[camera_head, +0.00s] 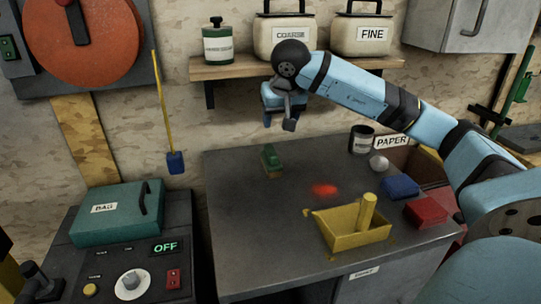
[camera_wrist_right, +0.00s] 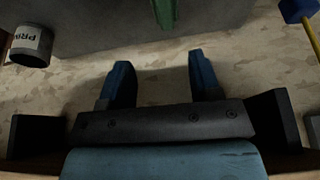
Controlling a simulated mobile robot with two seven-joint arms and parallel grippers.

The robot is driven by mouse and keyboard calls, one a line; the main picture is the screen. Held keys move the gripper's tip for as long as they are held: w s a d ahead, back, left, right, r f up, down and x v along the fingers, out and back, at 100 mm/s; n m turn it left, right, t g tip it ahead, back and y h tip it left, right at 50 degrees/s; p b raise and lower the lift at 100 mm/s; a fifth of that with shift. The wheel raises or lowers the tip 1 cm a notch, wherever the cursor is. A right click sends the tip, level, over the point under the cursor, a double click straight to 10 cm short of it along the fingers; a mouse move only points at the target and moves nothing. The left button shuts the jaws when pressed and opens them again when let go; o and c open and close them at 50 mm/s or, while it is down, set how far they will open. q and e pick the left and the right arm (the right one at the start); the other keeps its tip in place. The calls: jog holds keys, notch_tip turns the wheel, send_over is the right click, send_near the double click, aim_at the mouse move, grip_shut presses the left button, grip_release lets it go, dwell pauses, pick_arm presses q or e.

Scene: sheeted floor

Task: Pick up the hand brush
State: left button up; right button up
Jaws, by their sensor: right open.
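The hand brush, a small green block with a yellowish lower edge (camera_head: 270,158), lies at the back left of the grey table. Part of its green body (camera_wrist_right: 164,12) shows at the top edge of the right wrist view; the rest is cut off. My right gripper (camera_head: 279,122) is above and behind the brush in the head view, near the wall and apart from the brush. In the right wrist view its two blue fingers (camera_wrist_right: 161,82) stand apart with nothing between them. My left gripper is in neither view.
A yellow tray (camera_head: 345,240) with an upright handle, a red block (camera_head: 426,211), a blue block (camera_head: 401,186) and a dark can (camera_head: 362,139) stand on the table (camera_head: 240,215). A wall shelf (camera_head: 235,70) with containers is behind my right arm. The table's left side is clear.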

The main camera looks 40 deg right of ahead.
aim_at(271, 150)
jog(key=b+x, duration=0.1)
jog(key=x, duration=0.7)
jog(key=shift+b, duration=0.3)
jog(key=x, duration=0.3)
jog(key=b+x, duration=0.1)
jog(key=shift+w+a+f, duration=0.2)
jog(key=shift+w, duration=0.25)
jog(key=shift+w+d+f, duration=0.15)
jog(key=shift+f, duration=0.25)
jog(key=shift+r, duration=0.1)
jog(key=c, duration=1.1)
